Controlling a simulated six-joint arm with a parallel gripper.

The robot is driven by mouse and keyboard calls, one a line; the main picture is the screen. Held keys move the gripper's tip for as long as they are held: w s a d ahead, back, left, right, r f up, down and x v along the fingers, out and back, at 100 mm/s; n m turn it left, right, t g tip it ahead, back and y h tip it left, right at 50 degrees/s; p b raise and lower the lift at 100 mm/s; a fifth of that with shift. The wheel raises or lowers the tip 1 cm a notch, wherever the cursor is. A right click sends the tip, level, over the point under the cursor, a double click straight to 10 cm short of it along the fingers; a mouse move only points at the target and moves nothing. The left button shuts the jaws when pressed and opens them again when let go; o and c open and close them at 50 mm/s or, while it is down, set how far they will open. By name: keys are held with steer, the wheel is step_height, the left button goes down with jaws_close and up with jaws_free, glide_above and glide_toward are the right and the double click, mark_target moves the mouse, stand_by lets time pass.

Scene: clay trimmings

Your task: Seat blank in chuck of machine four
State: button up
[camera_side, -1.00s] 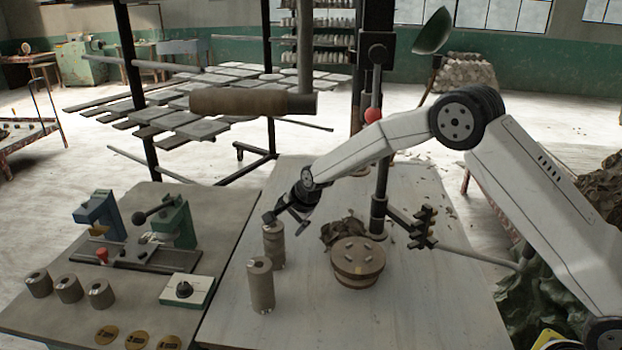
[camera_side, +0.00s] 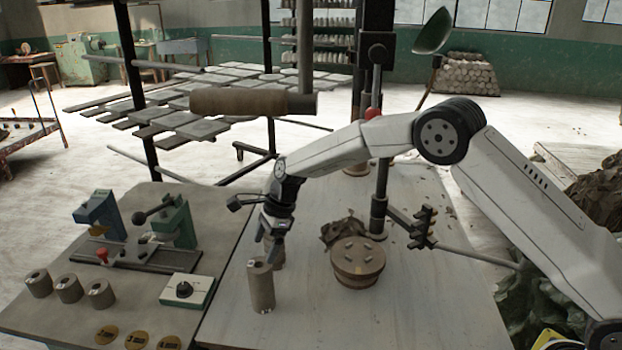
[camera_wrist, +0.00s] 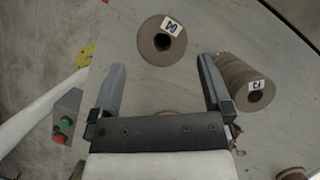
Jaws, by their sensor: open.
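Two tall brown-grey cylinders stand upright on the table, a near one (camera_side: 260,287) and a back one (camera_side: 278,258) partly hidden by my gripper (camera_side: 270,245). My gripper points down, open and empty. In the wrist view, a cylinder with a white tag (camera_wrist: 162,42) lies just past and between the open fingertips (camera_wrist: 158,75); its tag is hard to read. A second tagged cylinder (camera_wrist: 238,80) is outside the right finger. A round brown piece with small blocks on top (camera_side: 357,262), perhaps the chuck, sits to the right. I see no machine number on it.
A left bench carries a small machine (camera_side: 135,255), several short cylinders (camera_side: 68,289), a dial box (camera_side: 187,290) and brass discs (camera_side: 137,340). A clay lump (camera_side: 341,231) lies behind the round piece. A dark post (camera_side: 380,190) rises behind. The table front is clear.

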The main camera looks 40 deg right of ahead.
mark_target(260, 264)
steer(key=shift+f, duration=0.45)
steer(key=shift+x, duration=1.35)
steer(key=shift+f, duration=0.1)
steer(key=shift+x, duration=2.45)
steer(key=shift+d, duration=0.15)
jaws_close()
steer(key=shift+w, duration=0.1)
